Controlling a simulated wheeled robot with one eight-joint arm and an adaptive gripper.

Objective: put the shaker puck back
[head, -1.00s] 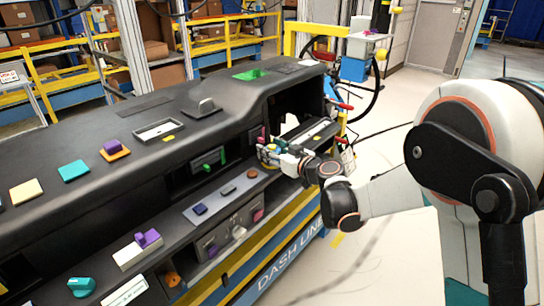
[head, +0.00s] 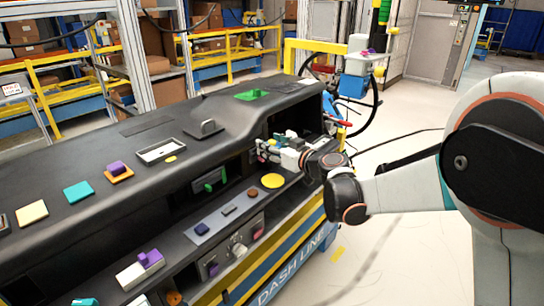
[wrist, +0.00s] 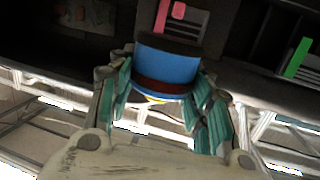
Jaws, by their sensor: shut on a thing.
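My gripper (head: 268,150) is at the right part of the dashboard module, by the dark opening under its top. In the wrist view, the teal-padded fingers of my gripper (wrist: 165,82) are shut on a blue round puck (wrist: 168,66) with a dark top and a dark red band. I take it to be the shaker puck. It is held clear of the ledge as far as I can tell. In the head view the puck is mostly hidden by the fingers. A yellow disc (head: 273,181) lies bare on the ledge, below my gripper in the picture.
A brown round piece (head: 253,194) and a dark blue piece (head: 201,229) lie left of the yellow disc. A green lever (head: 209,187) stands in a recess to the left. The dashboard's overhang (head: 240,118) is close above my gripper. Open floor lies to the right.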

